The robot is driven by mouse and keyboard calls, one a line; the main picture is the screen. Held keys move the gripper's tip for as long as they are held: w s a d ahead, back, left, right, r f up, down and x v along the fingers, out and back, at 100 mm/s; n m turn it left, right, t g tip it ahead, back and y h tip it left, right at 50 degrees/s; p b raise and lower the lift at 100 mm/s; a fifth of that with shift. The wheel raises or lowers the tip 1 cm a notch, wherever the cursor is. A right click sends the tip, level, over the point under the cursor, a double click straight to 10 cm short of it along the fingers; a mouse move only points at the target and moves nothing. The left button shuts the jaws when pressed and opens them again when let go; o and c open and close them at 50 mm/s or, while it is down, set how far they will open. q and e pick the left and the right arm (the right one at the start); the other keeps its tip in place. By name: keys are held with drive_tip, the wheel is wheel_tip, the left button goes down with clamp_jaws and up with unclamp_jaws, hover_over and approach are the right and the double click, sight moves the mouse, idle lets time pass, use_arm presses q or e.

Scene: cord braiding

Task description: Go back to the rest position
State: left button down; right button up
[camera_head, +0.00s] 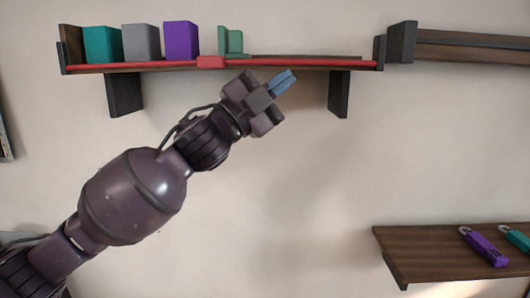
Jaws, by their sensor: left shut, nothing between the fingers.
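My left gripper (283,81) is in the middle of the head view, at the end of my arm that comes in from the lower left. Its blue fingers are together, with nothing held between them. It points up and to the right, just below the front edge of the upper wall shelf (300,63). No gap to the shelf can be judged from this one view. My right gripper is not in view.
Teal (102,44), grey (141,42) and purple (181,41) blocks and a green holder (231,41) stand on the upper shelf. A lower right shelf (420,250) carries a purple tool (484,247) and a teal one (517,239). The wall between is bare.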

use_arm(q)
drive_tip(key=w+a+f+n+t+y, duration=0.3)
drive_tip(key=a+f+n+t+y, duration=0.15)
drive_tip(key=f+n, duration=0.4)
drive_tip(key=w+a+f+n+t+y, duration=0.25)
drive_tip(key=a+f+n+y, duration=0.3)
drive_tip(key=f, duration=0.65)
drive_tip(key=s+a+f+n+y, duration=0.25)
drive_tip(key=a+f, duration=0.25)
drive_tip(key=f, duration=0.4)
drive_tip(key=s+a+f+n+y, duration=0.2)
drive_tip(key=a+f+n+y, duration=0.15)
drive_tip(key=f, duration=0.55)
drive_tip(key=s+a+f+n+g+y, duration=0.3)
drive_tip(key=s+a+f, duration=0.3)
drive_tip(key=s+f, duration=0.7)
drive_tip(key=s+a+f+n+g+y+b, duration=0.1)
drive_tip(key=s+a+f, duration=0.5)
drive_tip(key=s+f, duration=0.7)
wheel_tip(320, 180, down, 2)
drive_tip(key=shift+s+f+n+g+y, duration=0.25)
drive_tip(key=shift+n+g+y, duration=0.7)
drive_tip(key=shift+g, duration=0.25)
